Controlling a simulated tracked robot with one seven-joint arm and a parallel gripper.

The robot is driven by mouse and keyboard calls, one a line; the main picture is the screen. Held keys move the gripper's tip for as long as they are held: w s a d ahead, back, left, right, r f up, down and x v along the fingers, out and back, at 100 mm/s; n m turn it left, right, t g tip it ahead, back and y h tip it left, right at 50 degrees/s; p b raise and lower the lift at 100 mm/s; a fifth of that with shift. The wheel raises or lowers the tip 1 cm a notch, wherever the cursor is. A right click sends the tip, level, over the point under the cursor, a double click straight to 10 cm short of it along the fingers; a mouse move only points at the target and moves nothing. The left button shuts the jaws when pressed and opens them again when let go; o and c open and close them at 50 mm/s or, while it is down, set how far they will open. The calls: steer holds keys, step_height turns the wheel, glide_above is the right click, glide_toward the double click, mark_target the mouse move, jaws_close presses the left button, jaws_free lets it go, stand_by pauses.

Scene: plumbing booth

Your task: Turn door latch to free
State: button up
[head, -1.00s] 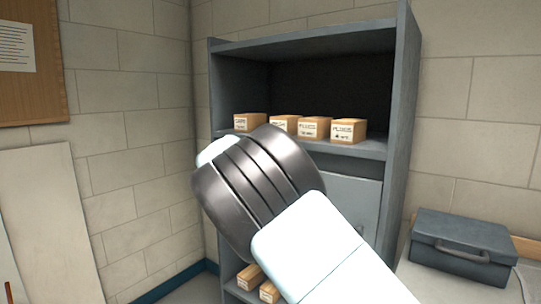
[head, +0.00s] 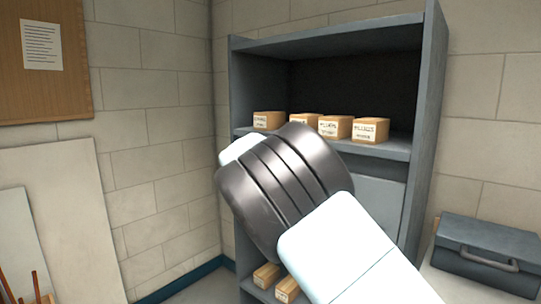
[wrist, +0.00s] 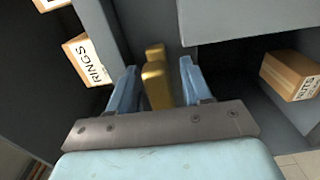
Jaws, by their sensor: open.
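The brass latch (wrist: 156,82) shows in the wrist view on a grey face, its long bar between my fingers. My gripper (wrist: 159,70) is open, with one blue finger on each side of the latch. The left finger is very close to it; I cannot tell whether they touch. A narrow gap shows on the right. In the head view the grey door (head: 378,205) is in the cabinet below the open shelf, partly hidden by my arm. The latch and my gripper are hidden there.
Several labelled boxes (head: 370,131) stand on the cabinet shelf (head: 392,148) above the door. More boxes (head: 287,289) lie in the lower compartment. In the wrist view a box (wrist: 291,75) sits to the right. A grey toolbox (head: 488,253) stands on a bench at right.

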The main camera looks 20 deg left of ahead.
steer(key=v, duration=1.3)
steer(key=shift+s, duration=0.3)
steer(key=shift+a+f, duration=0.1)
steer(key=shift+a, duration=0.05)
